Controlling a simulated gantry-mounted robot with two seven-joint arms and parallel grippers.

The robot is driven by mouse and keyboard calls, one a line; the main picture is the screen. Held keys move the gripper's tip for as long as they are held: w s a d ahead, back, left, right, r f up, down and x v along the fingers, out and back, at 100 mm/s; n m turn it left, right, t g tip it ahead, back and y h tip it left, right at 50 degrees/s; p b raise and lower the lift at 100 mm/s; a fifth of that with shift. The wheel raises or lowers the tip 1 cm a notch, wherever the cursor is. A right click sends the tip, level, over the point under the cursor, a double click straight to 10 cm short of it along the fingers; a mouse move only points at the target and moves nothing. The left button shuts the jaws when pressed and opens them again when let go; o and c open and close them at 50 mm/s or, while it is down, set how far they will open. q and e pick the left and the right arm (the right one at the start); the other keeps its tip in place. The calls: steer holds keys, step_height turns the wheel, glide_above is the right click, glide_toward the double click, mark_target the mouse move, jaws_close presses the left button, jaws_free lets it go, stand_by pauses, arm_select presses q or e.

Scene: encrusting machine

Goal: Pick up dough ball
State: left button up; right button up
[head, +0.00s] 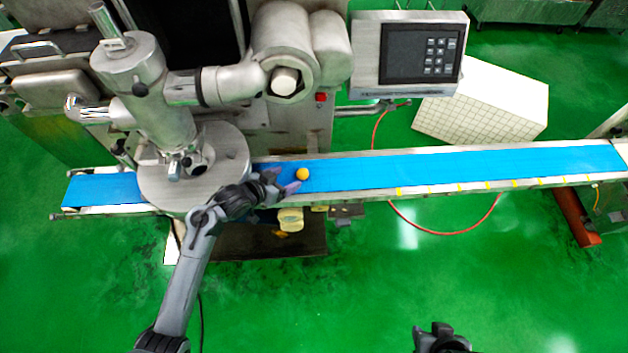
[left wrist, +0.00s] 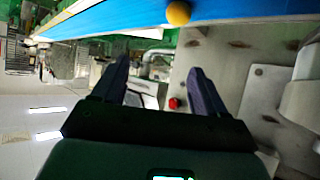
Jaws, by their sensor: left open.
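The dough ball (head: 303,174) is a small orange-yellow ball resting on the blue conveyor belt (head: 450,167), just right of the machine's round metal head. It also shows at the top of the left wrist view (left wrist: 178,13), beyond the fingertips. My left gripper (head: 281,182) is just left of the ball, with its fingers apart and nothing between them. In the left wrist view its two dark fingers (left wrist: 160,75) are spread, and the ball lies ahead of the gap. My right gripper (head: 440,338) is at the bottom edge, partly cut off; its jaw state is unclear.
The metal encrusting machine (head: 205,165) stands over the belt's left part, close to my left arm. A keypad panel (head: 420,55) is behind the belt. A white tiled box (head: 480,103) stands behind it on the green floor. The belt's right stretch is clear.

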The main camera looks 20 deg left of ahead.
arm_select(q)
steer(key=w+a+b, duration=0.1)
steer(key=w, duration=0.1)
steer(key=b, duration=0.2)
glide_toward(300, 175)
steer(key=shift+w+d+f+t, duration=0.15)
steer(key=shift+w+d+f, duration=0.05)
steer(key=shift+w+f, duration=0.25)
steer(key=shift+w+d+f+t, duration=0.15)
steer(key=shift+w+f, duration=0.25)
steer(key=shift+w+d+f+b, duration=0.25)
steer(key=shift+w+f+b, duration=0.1)
steer(key=shift+w, duration=0.35)
steer(key=shift+b+x, duration=0.7)
steer(key=shift+x, duration=2.2)
arm_select(e)
step_height(300, 175, down, 6)
steer(key=a, duration=0.1)
steer(key=shift+s+a, duration=0.2)
steer(key=shift+f, duration=0.1)
arm_select(q)
steer(key=c, duration=1.1)
arm_select(e)
steer(key=shift+d, duration=0.1)
